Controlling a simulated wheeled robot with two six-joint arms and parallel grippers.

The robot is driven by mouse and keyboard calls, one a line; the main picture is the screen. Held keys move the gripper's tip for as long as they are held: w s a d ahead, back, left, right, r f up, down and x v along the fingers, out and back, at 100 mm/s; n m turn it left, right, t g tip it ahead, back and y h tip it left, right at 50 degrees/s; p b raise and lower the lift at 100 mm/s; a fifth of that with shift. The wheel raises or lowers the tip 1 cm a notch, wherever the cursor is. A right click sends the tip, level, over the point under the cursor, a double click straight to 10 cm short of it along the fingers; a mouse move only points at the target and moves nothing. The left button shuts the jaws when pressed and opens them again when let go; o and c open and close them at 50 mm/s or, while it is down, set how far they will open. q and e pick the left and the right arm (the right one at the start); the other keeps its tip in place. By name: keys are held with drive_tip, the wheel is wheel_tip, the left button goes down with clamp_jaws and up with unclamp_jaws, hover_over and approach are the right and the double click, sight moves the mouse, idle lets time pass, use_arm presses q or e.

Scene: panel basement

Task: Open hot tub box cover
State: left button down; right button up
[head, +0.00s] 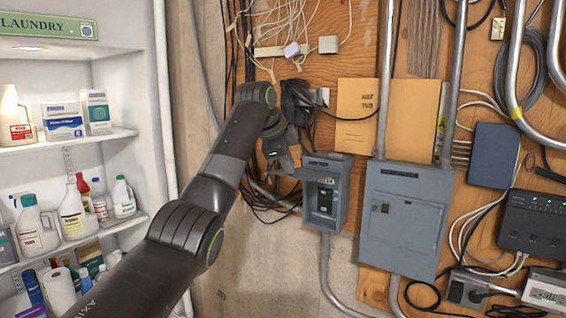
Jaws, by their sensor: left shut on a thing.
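The hot tub box (342,196) is a small grey electrical box on the plywood wall, below a tan panel whose dark lettering seems to read "HOT TUB". Its front shows an open recess with a dark switch or breaker (325,198) inside. A thin grey flap, apparently its cover (304,174), juts out at the box's upper left, seen nearly edge-on. My left gripper (286,168) is at this flap, left of the box, and is shut on it. The fingertips are small and dark, so the exact grip is hard to see. My right gripper is not in view.
A larger grey panel (403,222) with conduits stands close right of the box. The tan panel (356,112) is above. Loose black cables (298,100) hang behind my left gripper. Shelves with bottles (72,213) fill the left side.

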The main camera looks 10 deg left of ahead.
use_arm(q)
drive_tip(key=shift+w+d+f, duration=0.1)
drive_tip(key=shift+d+f, duration=0.05)
drive_tip(key=shift+f, duration=0.1)
drive_tip(key=c, duration=1.6)
unclamp_jaws()
drive_tip(key=shift+w, duration=0.15)
drive_tip(key=shift+c, duration=0.2)
drive_tip(key=shift+o, duration=1.2)
drive_tip(key=shift+w+d+f, duration=0.1)
drive_tip(key=shift+w+f, duration=0.1)
drive_tip(key=shift+w, duration=0.25)
drive_tip(key=shift+s+r, duration=0.1)
drive_tip(key=shift+r, duration=0.05)
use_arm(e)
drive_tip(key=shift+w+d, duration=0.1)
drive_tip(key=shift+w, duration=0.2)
use_arm(q)
drive_tip(key=shift+d, duration=0.2)
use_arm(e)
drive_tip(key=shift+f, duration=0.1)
